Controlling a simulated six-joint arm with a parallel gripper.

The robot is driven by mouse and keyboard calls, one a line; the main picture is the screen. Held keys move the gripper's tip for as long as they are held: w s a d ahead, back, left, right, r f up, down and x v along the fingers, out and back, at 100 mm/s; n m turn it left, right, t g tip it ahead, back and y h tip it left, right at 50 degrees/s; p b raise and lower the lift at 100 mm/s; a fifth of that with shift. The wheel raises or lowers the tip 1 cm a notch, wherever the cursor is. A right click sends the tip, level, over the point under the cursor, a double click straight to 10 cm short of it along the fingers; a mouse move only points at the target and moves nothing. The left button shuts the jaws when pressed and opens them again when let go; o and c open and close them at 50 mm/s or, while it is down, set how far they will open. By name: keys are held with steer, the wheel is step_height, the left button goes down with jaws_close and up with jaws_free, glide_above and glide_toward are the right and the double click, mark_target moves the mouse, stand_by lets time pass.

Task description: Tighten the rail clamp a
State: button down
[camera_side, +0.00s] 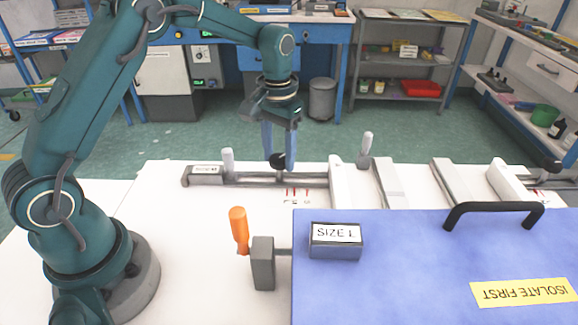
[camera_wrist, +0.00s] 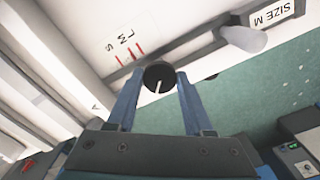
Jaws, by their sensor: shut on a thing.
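The black round knob (camera_side: 277,161) of the rail clamp sits at the front of the rail (camera_side: 312,179), just left of a white crossbar. In the wrist view the knob (camera_wrist: 159,77) carries a pale pointer line, slightly tilted. My gripper (camera_side: 280,150) reaches down from above with its blue fingers shut on the knob, one on each side; it also shows in the wrist view (camera_wrist: 160,88). Red marks lettered S, M and L (camera_wrist: 130,53) lie beside the rail. A small letter A (camera_wrist: 95,107) shows on the white bar.
A white-handled lever (camera_side: 227,159) stands by a labelled block (camera_side: 205,171) at the rail's left end; another lever (camera_side: 366,146) stands farther right. A blue panel (camera_side: 420,275) with a black handle (camera_side: 493,210), a SIZE L block (camera_side: 335,240) and an orange-handled clamp (camera_side: 239,230) are nearer the camera.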

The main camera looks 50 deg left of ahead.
mark_target(279, 158)
steer(key=m, duration=0.4)
steer(key=shift+r+m, duration=0.1)
steer(key=shift+m, duration=2.2)
steer(key=shift+c, duration=1.4)
jaws_free()
steer(key=shift+r, duration=2.55)
